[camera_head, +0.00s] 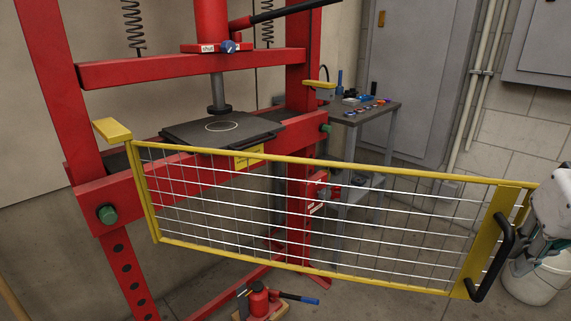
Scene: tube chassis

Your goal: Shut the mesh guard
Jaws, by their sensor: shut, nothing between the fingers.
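The mesh guard (335,163) is a yellow frame with thin wires, swung out from the red press. Its left edge is at the press's left post. Its free right end stands well away from the press and carries a black handle (500,255). A yellow catch-like bracket (319,84) sits on the press's right post. My gripper (535,250) is at the right edge of the view, just right of the black handle, partly behind the guard's end and partly cut off. I cannot tell whether it touches the guard. It is shut and empty.
The red press (190,72) holds a dark plate (190,130) on its bed. Behind it stands a small grey table (385,108) with small items. A red jack (260,300) is on the floor below the guard. A white bucket (530,285) stands at the right.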

